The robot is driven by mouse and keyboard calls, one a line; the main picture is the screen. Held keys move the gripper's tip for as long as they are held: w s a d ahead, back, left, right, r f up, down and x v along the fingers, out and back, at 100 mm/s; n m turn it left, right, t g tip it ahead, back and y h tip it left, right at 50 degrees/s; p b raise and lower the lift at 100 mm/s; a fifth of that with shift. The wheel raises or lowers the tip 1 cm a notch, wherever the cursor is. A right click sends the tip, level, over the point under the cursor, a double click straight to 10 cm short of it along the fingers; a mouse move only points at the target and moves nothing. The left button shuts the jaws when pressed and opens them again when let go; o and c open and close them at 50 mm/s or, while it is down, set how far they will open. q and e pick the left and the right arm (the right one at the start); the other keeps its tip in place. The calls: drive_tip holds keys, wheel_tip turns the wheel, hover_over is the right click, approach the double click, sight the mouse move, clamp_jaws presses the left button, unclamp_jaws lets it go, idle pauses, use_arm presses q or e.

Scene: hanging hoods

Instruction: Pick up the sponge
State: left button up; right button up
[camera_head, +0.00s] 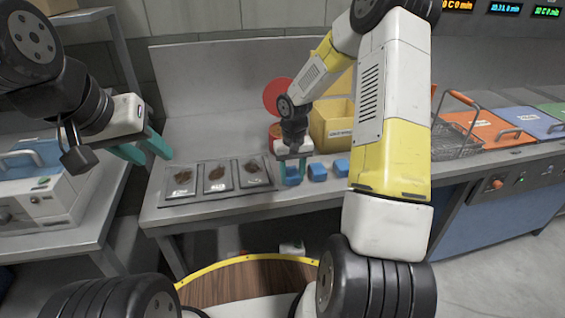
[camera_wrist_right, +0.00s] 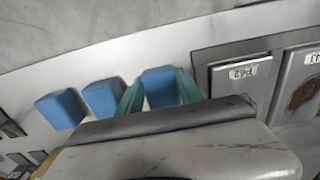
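Three blue sponges lie in a row on the metal counter. The left sponge (camera_head: 292,177) is between the two green fingers of my right gripper (camera_head: 292,168); the middle sponge (camera_head: 317,172) and the right sponge (camera_head: 342,167) lie beside it. In the right wrist view, my right gripper (camera_wrist_right: 160,88) has one finger on each side of a sponge (camera_wrist_right: 159,90). The fingers stand apart, close to its sides, and I see no clear grip. The other sponges (camera_wrist_right: 102,98) (camera_wrist_right: 60,109) are to the left there. My left gripper (camera_head: 143,149) is open and empty, left of the counter.
A tray with several patties (camera_head: 217,180) lies just left of the sponges. A yellow bin (camera_head: 331,126) and a red round object (camera_head: 277,97) stand behind. A fryer basket (camera_head: 455,138) and coloured lids (camera_head: 487,128) are at the right.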

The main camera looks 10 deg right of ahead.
sight(292, 176)
drive_tip(key=shift+c, duration=1.4)
drive_tip(key=shift+r, duration=0.55)
drive_tip(key=r, duration=0.1)
drive_tip(key=s+r, duration=0.1)
drive_tip(key=shift+a+r, duration=0.2)
drive_tip(key=shift+r, duration=0.1)
drive_tip(key=s+a, duration=0.2)
drive_tip(key=s, duration=0.5)
drive_tip(key=s+a+r, duration=0.1)
drive_tip(key=s+a, duration=0.2)
drive_tip(key=s, duration=0.4)
drive_tip(key=shift+a+r, duration=0.15)
drive_tip(key=shift+a, duration=0.15)
drive_tip(key=shift+w, duration=0.1)
